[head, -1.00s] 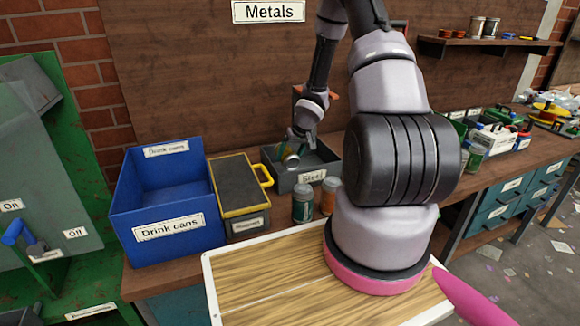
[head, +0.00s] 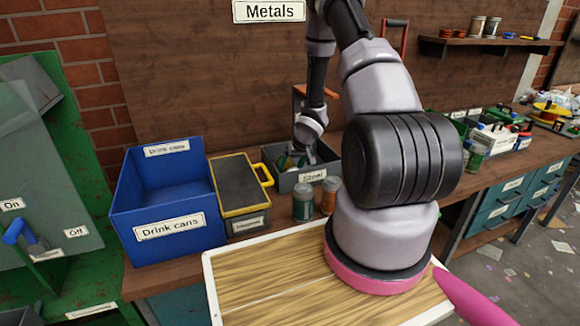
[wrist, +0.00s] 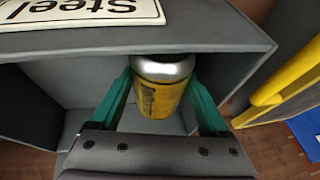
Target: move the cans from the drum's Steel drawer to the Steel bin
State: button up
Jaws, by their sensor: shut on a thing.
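The grey Steel bin (head: 288,182) stands on the bench beyond the wooden board, its label facing front. My gripper (wrist: 160,82) has two green fingers, one on each side of a yellow can (wrist: 160,98) with a silver end. It is shut on this can, inside the Steel bin's walls (wrist: 215,50) in the wrist view. In the head view my gripper (head: 292,160) reaches down into the bin and the can is hard to make out. I cannot tell whether the can touches the bin floor. The drum's Steel drawer is not clearly in view.
A blue Drink cans bin (head: 170,228) and a dark box with a yellow rim and handle (head: 240,205) stand left of the Steel bin. Two small canisters, one grey-green (head: 303,203) and one orange-brown (head: 329,195), stand close in front of it.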

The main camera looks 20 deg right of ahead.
jog(key=o, duration=1.2)
jog(key=shift+f, duration=0.1)
jog(key=shift+c, duration=0.2)
jog(key=shift+r, duration=0.45)
jog(key=s+d+r+m+h, duration=0.15)
jog(key=s+r, duration=0.25)
jog(key=r, duration=0.8)
jog(key=s+r+h, duration=0.2)
jog(key=s+r, duration=0.2)
jog(key=r, duration=0.7)
jog(key=s+d+r+m+h, duration=0.1)
jog(key=s+r, duration=0.2)
jog(key=r, duration=0.9)
jog(key=s+a+r+t+y, duration=0.1)
jog(key=s+a+r+y, duration=0.1)
jog(key=s+a+r, duration=0.4)
jog(key=s+a+r+m+t+y, duration=0.1)
jog(key=s+a+r, duration=0.5)
jog(key=s, duration=0.7)
jog(key=shift+a+r+y, duration=0.15)
jog(key=shift+r+y, duration=0.25)
jog(key=shift+y, duration=0.35)
